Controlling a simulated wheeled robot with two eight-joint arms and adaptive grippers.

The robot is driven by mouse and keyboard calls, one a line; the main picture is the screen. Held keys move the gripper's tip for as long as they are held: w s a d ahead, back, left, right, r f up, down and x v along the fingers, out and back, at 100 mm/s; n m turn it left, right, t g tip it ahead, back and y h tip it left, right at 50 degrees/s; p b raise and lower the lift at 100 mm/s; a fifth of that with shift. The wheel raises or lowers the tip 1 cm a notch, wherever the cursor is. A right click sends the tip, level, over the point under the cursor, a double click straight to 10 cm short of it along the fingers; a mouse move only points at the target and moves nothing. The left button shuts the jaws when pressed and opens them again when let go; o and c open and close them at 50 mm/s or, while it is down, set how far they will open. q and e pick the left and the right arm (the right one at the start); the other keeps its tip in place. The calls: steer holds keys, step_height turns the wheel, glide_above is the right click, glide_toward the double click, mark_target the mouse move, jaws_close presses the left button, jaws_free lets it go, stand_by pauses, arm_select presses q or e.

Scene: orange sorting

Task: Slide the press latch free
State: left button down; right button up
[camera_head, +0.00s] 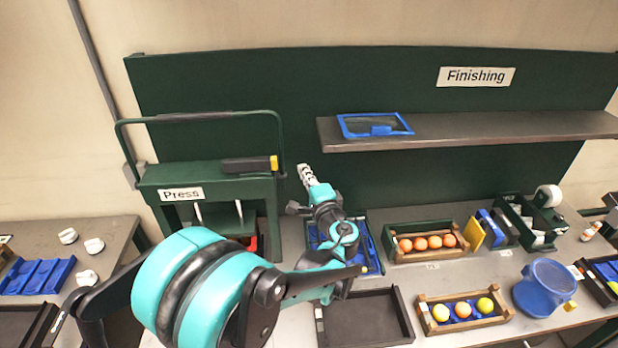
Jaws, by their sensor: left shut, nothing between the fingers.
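The green press (213,177) stands at the back left of the bench, with a "Press" label on its front and a dark hoop handle above it. The latch (248,164) is a dark bar with a yellow end, lying across the top right of the press. My left arm comes in from the lower left, and its gripper (305,170) is shut and empty. The gripper is just right of the latch's yellow end, apart from it in the picture. Something red shows low inside the press, partly hidden by my arm. My right gripper is not in view.
A blue tray (372,262) lies partly hidden behind my arm. An empty dark tray (372,318) is in front. Wooden crates of orange (425,247) and yellow-orange balls (462,312) stand right, beside a blue bucket (545,287). A grey shelf (470,130) overhangs the back.

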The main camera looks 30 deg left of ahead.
mark_target(275, 162)
arm_select(q)
steer(key=shift+w+a+p, duration=0.15)
steer(key=shift+a, duration=1)
steer(key=shift+w+a+p, duration=0.15)
steer(key=shift+w+a, duration=0.05)
steer(key=shift+a, duration=0.9)
steer(key=shift+w+a+p, duration=0.15)
steer(key=shift+a, duration=1)
steer(key=shift+w, duration=0.1)
steer(key=shift+s+a+b, duration=0.35)
steer(key=shift+s+a, duration=0.35)
steer(key=shift+a, duration=0.3)
steer(key=shift+w+d, duration=0.1)
steer(key=shift+d, duration=0.05)
